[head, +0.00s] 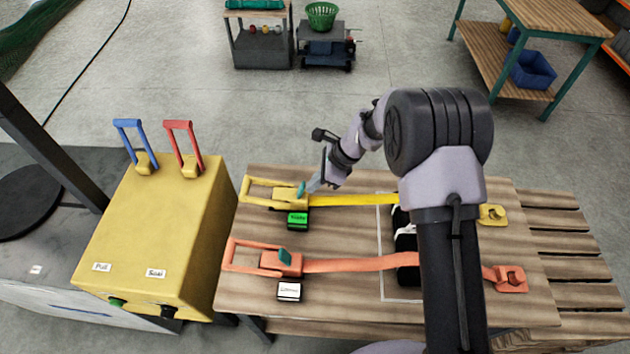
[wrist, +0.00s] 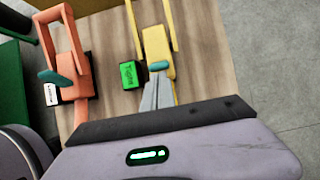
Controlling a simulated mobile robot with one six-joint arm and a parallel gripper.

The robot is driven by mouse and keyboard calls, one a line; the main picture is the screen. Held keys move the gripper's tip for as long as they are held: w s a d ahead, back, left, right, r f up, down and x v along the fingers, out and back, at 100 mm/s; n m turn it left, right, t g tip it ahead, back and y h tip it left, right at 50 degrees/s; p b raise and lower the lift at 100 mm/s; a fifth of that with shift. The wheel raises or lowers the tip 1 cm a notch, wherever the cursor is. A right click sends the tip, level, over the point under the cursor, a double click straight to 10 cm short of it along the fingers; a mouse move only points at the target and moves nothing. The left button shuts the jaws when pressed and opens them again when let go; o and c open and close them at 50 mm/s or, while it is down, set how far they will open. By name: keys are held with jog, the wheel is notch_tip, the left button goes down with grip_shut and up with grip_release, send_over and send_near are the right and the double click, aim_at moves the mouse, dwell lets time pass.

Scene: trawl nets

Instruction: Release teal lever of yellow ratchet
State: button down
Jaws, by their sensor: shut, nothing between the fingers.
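The yellow ratchet (head: 262,192) lies at the back left of the wooden table, its frame handle pointing left and its yellow strap running right. It also shows in the wrist view (wrist: 155,42). Its small teal lever (head: 301,188) sits at the strap end of the ratchet body and shows in the wrist view too (wrist: 159,66). My gripper (head: 312,185) is shut and empty, its grey fingertips right at the teal lever, on the strap side. In the wrist view the fingertips (wrist: 157,80) are just below the lever; I cannot tell whether they touch it.
A green-lit box (wrist: 130,75) reading "Tight" stands beside the yellow ratchet. An orange ratchet (head: 264,258) with its own teal lever and a white-faced box (head: 289,291) lie nearer. A yellow control box (head: 160,235) with blue and red levers stands left of the table.

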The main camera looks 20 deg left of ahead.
aim_at(301, 188)
jog(key=r+h+p, duration=0.1)
jog(key=p, duration=0.1)
jog(key=a+h+p, duration=0.1)
jog(key=p, duration=0.2)
jog(key=shift+s+a+r+t, duration=0.2)
jog(key=shift+a+r+t, duration=0.1)
jog(key=shift+r, duration=0.1)
jog(key=shift+s+a+h+p, duration=0.1)
jog(key=shift+a+h+p, duration=0.45)
jog(key=shift+h+p, duration=0.4)
jog(key=shift+s+a+f+t+h, duration=0.1)
jog(key=shift+a+f+t+h, duration=0.15)
jog(key=shift+a+h, duration=0.2)
jog(key=shift+d, duration=0.15)
jog(key=shift+r, duration=0.9)
